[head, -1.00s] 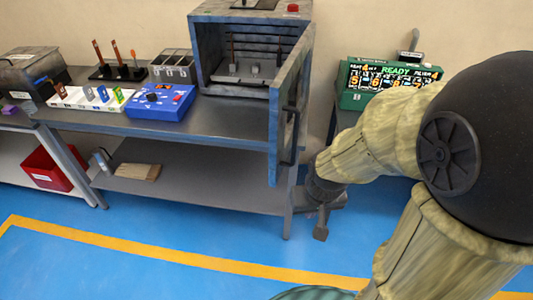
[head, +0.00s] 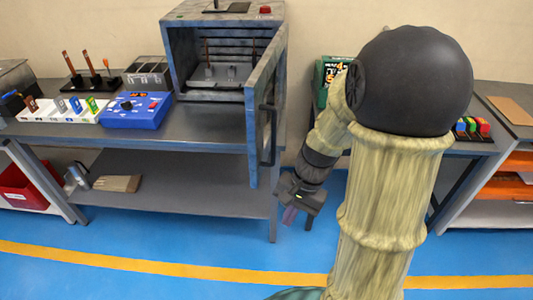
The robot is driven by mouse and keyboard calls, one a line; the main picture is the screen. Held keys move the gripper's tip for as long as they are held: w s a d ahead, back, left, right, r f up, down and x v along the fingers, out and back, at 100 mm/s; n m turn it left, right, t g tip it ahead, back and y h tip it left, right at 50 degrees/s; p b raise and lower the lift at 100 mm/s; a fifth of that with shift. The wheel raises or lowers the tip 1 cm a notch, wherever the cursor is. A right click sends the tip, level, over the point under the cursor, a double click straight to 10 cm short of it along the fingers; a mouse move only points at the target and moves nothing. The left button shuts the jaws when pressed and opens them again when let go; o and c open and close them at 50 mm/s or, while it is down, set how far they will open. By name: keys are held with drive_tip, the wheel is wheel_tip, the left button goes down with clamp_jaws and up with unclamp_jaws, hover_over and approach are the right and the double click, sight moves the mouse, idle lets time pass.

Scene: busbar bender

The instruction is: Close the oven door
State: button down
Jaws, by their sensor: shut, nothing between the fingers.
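The oven (head: 190,38) is a grey-blue box on the bench, its front open to a dark slatted inside with small parts on its floor. Its door (head: 262,110) stands wide open, swung out toward me from the right side, with a dark vertical handle (head: 268,137) on its right face. My gripper (head: 290,214) points down to the right of the door, lower than the handle and apart from the door in the picture. It is shut and empty.
A blue control box (head: 137,111) and a white tray of coloured parts (head: 62,109) sit on the bench left of the oven. A lower shelf (head: 190,190) runs beneath. A green display unit (head: 331,75) is partly hidden behind my arm. Blue floor in front is clear.

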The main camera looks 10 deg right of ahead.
drive_tip(key=w+f+m+y+b, duration=0.1)
drive_tip(key=w+m+y, duration=0.3)
drive_tip(key=m+y, duration=0.15)
drive_tip(key=m+t+y+b, duration=0.3)
drive_tip(key=m+t+y, duration=0.4)
drive_tip(key=m+t, duration=0.25)
approach(256, 148)
drive_tip(key=v, duration=0.7)
drive_tip(key=shift+w+d+f+m+p, duration=0.2)
drive_tip(key=shift+m+p, duration=0.1)
drive_tip(key=shift+m, duration=0.1)
drive_tip(key=shift+a+r, duration=0.1)
drive_tip(key=p+x, duration=0.2)
drive_tip(key=x, duration=1.1)
drive_tip(key=shift+a, duration=0.15)
drive_tip(key=shift+w+a, duration=0.1)
drive_tip(key=shift+a, duration=0.15)
